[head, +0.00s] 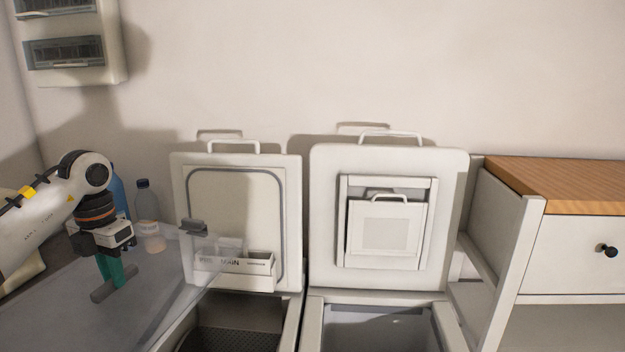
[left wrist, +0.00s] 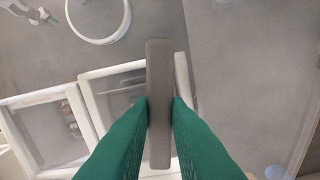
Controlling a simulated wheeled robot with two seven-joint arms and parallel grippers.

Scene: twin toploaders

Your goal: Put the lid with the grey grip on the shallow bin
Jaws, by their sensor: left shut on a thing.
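My left gripper (head: 112,280) has green fingers and is shut on the grey grip (head: 103,291) of a clear lid. In the left wrist view the grip (left wrist: 158,70) is a long grey bar between the fingertips (left wrist: 160,112). The see-through lid (head: 60,315) seems to spread around the grip as a large pale sheet; its outline is hard to follow. Two open chests stand side by side: the left one has a dark, mesh-like floor (head: 225,338), the right one a plain grey inside (head: 375,333). I cannot tell which is the shallow bin. My right gripper is not clearly seen.
The raised left chest lid (head: 235,175) and right chest lid (head: 390,160) stand against the wall. Bottles (head: 147,212) stand behind my left gripper. A dark grey block (head: 193,227) is in front of the left chest lid. A wood-topped cabinet (head: 560,172) is at right.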

